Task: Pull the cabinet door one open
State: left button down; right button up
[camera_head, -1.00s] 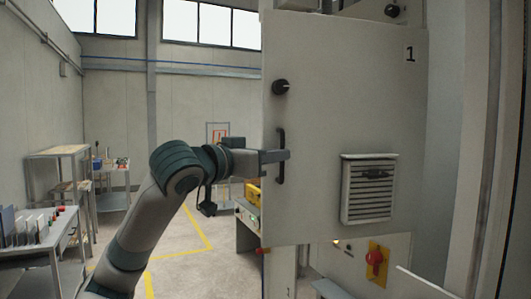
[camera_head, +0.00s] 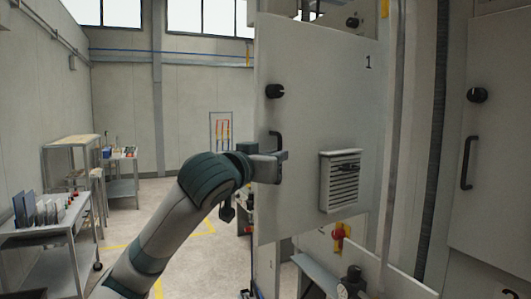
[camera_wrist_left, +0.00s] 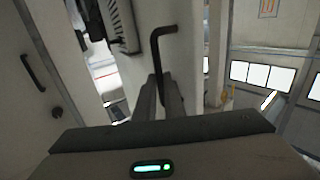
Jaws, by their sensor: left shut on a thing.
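Cabinet door one (camera_head: 320,90) is a pale grey panel marked "1", standing ajar at an angle in the head view. Its black bar handle (camera_head: 276,140) is on its left side, and it also shows in the left wrist view (camera_wrist_left: 164,36). My left gripper (camera_head: 281,166) is shut on the lower part of that handle, with its fingers (camera_wrist_left: 160,98) on either side of the bar in the wrist view. The fingers hide the lower part of the handle. My right gripper is not in view.
A second door (camera_head: 500,150) with a black handle (camera_head: 467,162) stands at the right. A vent box (camera_head: 340,182) sticks out from door one. A shelf unit (camera_head: 45,235) stands at the left. The floor (camera_head: 185,255) behind my left arm is clear.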

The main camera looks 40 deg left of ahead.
pick_arm(q)
jog(key=shift+d+r, duration=0.15)
jog(key=shift+d, duration=0.1)
